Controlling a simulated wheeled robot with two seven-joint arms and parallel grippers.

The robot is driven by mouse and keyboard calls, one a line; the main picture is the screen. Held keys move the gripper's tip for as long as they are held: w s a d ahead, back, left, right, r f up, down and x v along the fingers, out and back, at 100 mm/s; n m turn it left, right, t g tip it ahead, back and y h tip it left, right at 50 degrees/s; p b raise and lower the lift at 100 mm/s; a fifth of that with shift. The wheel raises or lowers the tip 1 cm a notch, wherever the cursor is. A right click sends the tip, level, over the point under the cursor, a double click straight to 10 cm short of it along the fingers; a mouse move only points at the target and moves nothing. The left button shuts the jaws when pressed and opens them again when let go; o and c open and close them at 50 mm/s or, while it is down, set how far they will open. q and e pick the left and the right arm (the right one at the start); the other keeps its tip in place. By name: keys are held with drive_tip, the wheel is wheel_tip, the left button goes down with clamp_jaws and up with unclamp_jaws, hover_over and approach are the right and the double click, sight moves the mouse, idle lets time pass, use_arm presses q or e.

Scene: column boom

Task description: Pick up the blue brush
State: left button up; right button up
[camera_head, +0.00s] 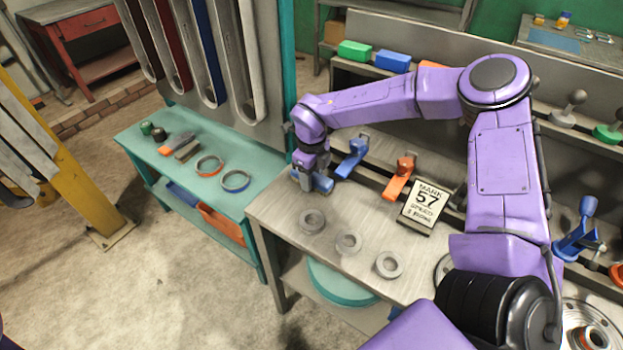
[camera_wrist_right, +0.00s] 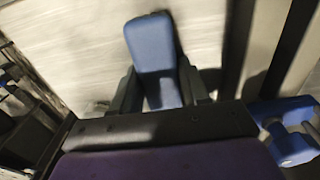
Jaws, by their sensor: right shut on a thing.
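The blue brush (camera_wrist_right: 152,45) shows in the right wrist view as a blue block with rounded corners between the two dark fingers. My right gripper (camera_wrist_right: 160,90) is shut on it. In the head view my right gripper (camera_head: 308,178) is at the left end of the grey workbench, with the blue brush (camera_head: 323,184) showing at its tips. The fingers hide part of the brush. I cannot tell whether the brush touches the bench top. My left gripper is not in view.
A blue holder (camera_head: 352,157) stands close right of the gripper, then an orange one (camera_head: 399,178) and a sign (camera_head: 425,203). Several grey rings (camera_head: 348,244) lie in front on the workbench (camera_head: 283,222). A teal bench (camera_head: 198,150) stands left.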

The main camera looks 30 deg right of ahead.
drive_tip(key=shift+r, duration=0.15)
drive_tip(key=shift+r, duration=0.4)
drive_tip(key=s+r, duration=0.1)
drive_tip(key=r, duration=0.1)
drive_tip(key=s+d+r, duration=0.1)
drive_tip(key=r, duration=0.2)
drive_tip(key=s+d+r+b, duration=0.1)
drive_tip(key=r, duration=0.1)
drive_tip(key=shift+s+r, duration=0.15)
drive_tip(key=shift+s, duration=0.15)
drive_tip(key=s+d+r+p, duration=0.1)
drive_tip(key=s+d+r, duration=0.3)
drive_tip(key=s, duration=0.5)
drive_tip(key=shift+d+r, duration=0.25)
drive_tip(key=shift+r, duration=0.1)
drive_tip(key=shift+w, duration=0.1)
